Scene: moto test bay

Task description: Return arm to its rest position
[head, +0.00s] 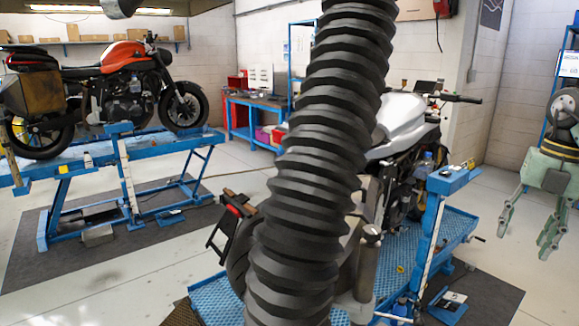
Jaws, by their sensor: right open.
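My right gripper (527,236) hangs at the right edge of the head view. My left gripper is not in view.
A black ribbed tube (318,150) crosses the middle close up, hiding much of the white motorcycle. The blue lift (462,222) stands right of it. An orange motorcycle (128,75) stands on another lift at left. A blue workbench (240,115) is behind.

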